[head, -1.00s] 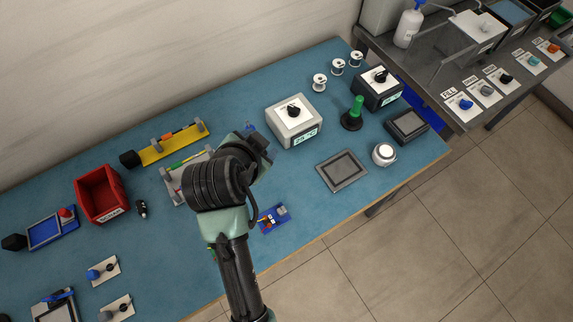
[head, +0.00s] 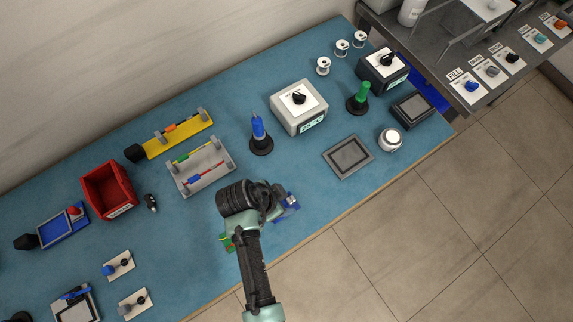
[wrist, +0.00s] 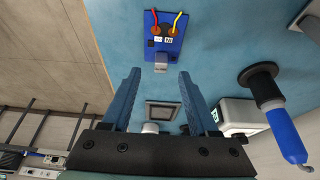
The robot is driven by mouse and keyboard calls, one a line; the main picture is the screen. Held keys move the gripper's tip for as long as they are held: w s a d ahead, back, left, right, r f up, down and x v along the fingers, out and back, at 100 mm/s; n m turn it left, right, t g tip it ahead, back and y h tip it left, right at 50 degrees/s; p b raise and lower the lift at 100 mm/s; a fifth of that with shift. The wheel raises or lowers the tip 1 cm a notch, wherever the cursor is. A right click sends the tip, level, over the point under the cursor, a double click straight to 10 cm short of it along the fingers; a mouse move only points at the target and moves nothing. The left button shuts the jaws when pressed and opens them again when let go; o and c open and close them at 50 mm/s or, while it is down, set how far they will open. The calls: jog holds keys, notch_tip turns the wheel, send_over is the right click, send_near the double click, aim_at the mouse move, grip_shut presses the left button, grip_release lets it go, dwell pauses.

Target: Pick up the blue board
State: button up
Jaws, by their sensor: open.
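The blue board (head: 290,204) lies on the blue bench top near its front edge, partly hidden by my arm in the head view. In the wrist view the blue board (wrist: 165,24) is at the top, with a red and a yellow wire, small white labels and a silver connector facing my gripper. My gripper (wrist: 160,74) is open and empty; its two fingers point toward the board, with the connector just beyond the gap between the fingertips. The board appears apart from the fingers. In the head view my gripper (head: 282,202) is beside the board, its fingers hard to make out.
A green board (head: 227,242) lies left of my wrist. A blue-handled tool in a black stand (head: 261,146) and a grey rack (head: 201,182) are behind. A grey framed pad (head: 349,157) lies to the right. Bench surface between the pad and the blue board is clear.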

aim_at(289, 201)
jog(key=shift+x, duration=2.35)
jog(key=shift+a, duration=0.1)
grip_shut()
